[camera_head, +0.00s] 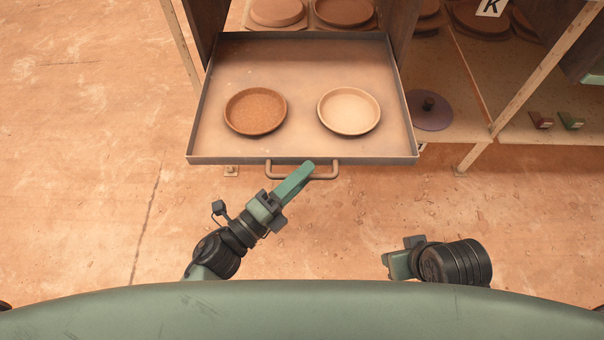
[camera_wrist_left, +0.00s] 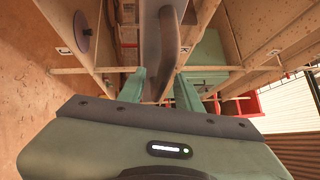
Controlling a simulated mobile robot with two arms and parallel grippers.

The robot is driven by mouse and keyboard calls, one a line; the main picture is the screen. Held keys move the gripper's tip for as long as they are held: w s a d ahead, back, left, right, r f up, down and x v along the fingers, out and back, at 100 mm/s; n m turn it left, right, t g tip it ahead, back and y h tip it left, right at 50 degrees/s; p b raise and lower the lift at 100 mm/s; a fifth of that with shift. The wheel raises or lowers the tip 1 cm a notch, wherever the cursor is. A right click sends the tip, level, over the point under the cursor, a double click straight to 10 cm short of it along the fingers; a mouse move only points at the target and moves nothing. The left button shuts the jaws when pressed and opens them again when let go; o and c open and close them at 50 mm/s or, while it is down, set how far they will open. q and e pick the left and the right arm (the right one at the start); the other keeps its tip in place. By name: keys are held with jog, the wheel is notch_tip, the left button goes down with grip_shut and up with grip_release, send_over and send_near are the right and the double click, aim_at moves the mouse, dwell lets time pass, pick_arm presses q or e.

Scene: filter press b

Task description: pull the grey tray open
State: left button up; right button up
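The grey tray (camera_head: 300,52) stands pulled well out of the shelf in the head view, with its front wall toward me. It carries a brown dish (camera_head: 255,111) and a paler dish (camera_head: 349,111). Its bar handle (camera_head: 327,175) is on the front wall. My left gripper (camera_head: 308,168) is at the middle of the handle. In the left wrist view its two green fingers (camera_wrist_left: 161,75) stand apart, with the handle (camera_wrist_left: 168,40) between them, nearer the right finger. My right gripper (camera_head: 392,264) hangs low at the right, away from the tray; its fingers do not show clearly.
Shelves with more round dishes (camera_head: 277,11) stand behind the tray. A purple disc (camera_head: 429,111) with a dark knob lies on a low shelf to the right, close to the tray's side. A wooden post (camera_head: 535,78) rises beyond it. The floor before the tray is clear.

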pick_arm(q)
jog(key=v, duration=0.7)
jog(key=shift+s+a, duration=0.25)
jog(key=shift+a, duration=0.1)
jog(key=shift+f, duration=0.1)
